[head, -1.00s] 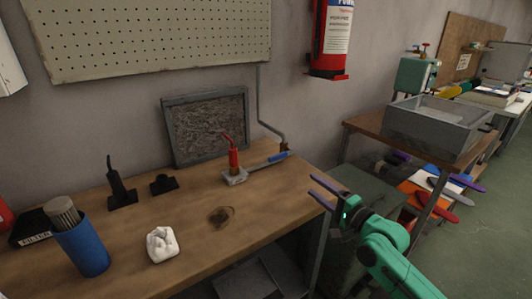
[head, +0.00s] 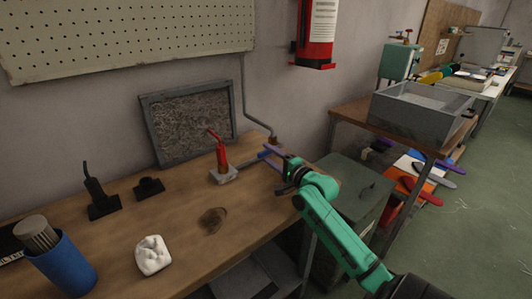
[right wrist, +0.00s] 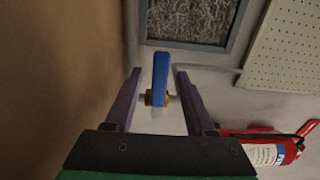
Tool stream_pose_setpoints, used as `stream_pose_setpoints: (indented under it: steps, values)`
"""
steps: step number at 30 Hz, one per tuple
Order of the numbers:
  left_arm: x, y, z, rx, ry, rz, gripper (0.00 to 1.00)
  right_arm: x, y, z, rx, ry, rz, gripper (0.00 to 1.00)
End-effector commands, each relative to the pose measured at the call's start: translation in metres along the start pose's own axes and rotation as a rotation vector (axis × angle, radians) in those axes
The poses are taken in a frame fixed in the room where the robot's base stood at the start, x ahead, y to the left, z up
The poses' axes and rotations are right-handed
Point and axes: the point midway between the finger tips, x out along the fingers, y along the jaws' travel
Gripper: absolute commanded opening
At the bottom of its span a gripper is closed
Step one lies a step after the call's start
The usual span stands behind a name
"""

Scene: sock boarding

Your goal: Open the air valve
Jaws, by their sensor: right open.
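The air valve shows in the right wrist view as a blue lever handle (right wrist: 161,70) on a brass fitting (right wrist: 171,99). The lever lies lengthwise between the two purple fingers of my right gripper (right wrist: 159,76), with a gap on each side. My right gripper also shows in the head view (head: 269,154), open, at the back right of the workbench, by the pipe's lower end. There its fingers and wrist largely hide the blue lever. My left gripper is not in view.
A red tool (head: 221,152) on a metal base stands left of my right gripper. A grey-framed filter panel (head: 189,122) leans on the wall behind. A grey pipe (head: 247,105) runs down the wall. A white crumpled cloth (head: 152,255) and blue canister (head: 68,267) are at front left.

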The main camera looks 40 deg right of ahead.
Motion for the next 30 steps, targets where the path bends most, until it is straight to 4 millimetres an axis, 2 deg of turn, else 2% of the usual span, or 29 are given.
stream_pose_setpoints:
  steps: [4,12,16,17,30]
  values:
    - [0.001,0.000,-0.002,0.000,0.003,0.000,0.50,0.017,0.000,0.000,0.000,0.000,-0.001,0.55]
    - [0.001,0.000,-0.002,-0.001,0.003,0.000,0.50,0.019,0.000,0.000,0.000,0.000,0.001,0.55]
    - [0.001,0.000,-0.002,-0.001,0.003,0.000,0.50,0.019,0.000,0.000,0.000,0.000,0.001,0.05]
    - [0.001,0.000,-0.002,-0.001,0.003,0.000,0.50,0.019,0.000,0.000,0.000,0.000,0.001,0.00]
    - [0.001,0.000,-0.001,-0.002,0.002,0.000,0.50,0.019,0.001,0.000,0.000,0.000,0.001,0.00]
